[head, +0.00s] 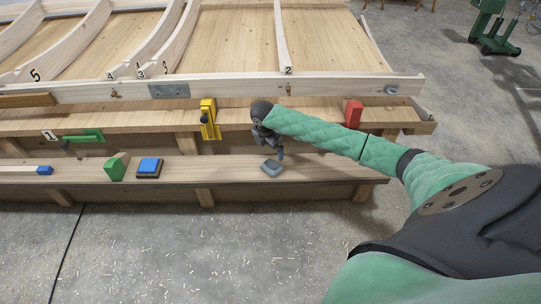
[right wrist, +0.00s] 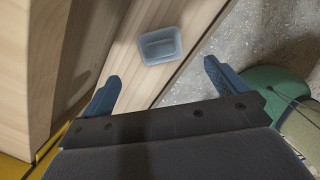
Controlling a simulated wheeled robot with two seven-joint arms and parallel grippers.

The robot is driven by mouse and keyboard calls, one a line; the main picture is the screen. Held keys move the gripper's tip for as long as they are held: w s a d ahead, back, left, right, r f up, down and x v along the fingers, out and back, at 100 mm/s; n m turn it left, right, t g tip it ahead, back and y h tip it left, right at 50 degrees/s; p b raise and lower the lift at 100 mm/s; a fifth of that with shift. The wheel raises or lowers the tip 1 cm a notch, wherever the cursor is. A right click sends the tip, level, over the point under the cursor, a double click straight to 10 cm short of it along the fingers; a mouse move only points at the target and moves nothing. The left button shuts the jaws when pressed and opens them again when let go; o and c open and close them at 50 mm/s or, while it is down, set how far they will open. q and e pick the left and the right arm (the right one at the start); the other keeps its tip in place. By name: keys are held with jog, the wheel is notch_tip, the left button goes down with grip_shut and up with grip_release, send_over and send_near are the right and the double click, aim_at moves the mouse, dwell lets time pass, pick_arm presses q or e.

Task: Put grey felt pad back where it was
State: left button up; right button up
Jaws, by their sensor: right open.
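My right gripper (head: 275,150) is over the lower wooden plank, just above a small grey-blue rectangular piece (head: 272,167). In the right wrist view this piece (right wrist: 160,46) looks like a shallow tray with a raised rim, lying on the plank near its edge. The open, empty fingers of the right gripper (right wrist: 162,72) stand apart on either side of the view, short of the piece. I cannot make out a separate grey felt pad for certain. My left gripper is not in view.
On the lower plank (head: 225,172) sit a blue block with a dark base (head: 149,167) and a green block (head: 116,167). A yellow tool (head: 208,119) and a red block (head: 353,114) are at the upper ledge. The plank right of the yellow tool is mostly clear.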

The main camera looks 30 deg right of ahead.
jog(key=s+a+f+m+y, duration=0.2)
jog(key=s+a+f+m, duration=0.15)
jog(key=s+a, duration=0.7)
jog(key=s+a+f+m+y, duration=0.15)
jog(key=s+a+f, duration=0.25)
jog(key=s+a, duration=0.7)
jog(key=s+a+r+m+t, duration=0.1)
jog(key=s+a+m, duration=0.3)
jog(key=s, duration=0.5)
jog(key=s+a+r+m+t, duration=0.1)
jog(key=s+a+r+m, duration=0.3)
jog(key=s+m, duration=0.5)
jog(key=shift+a+r+y, duration=0.3)
jog(key=shift+a+y, duration=0.05)
jog(key=shift+a, duration=0.35)
jog(key=shift+s, duration=0.1)
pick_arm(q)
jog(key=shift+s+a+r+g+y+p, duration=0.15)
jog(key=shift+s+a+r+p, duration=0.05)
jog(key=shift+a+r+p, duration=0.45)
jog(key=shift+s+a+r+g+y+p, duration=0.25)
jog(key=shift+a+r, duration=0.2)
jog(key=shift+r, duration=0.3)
pick_arm(e)
jog(key=shift+s+d+r, duration=0.25)
jog(key=shift+d+r, duration=0.3)
jog(key=shift+r, duration=0.15)
jog(key=shift+s+d+r, duration=0.2)
jog(key=shift+d+r, duration=0.3)
jog(key=shift+r, duration=0.2)
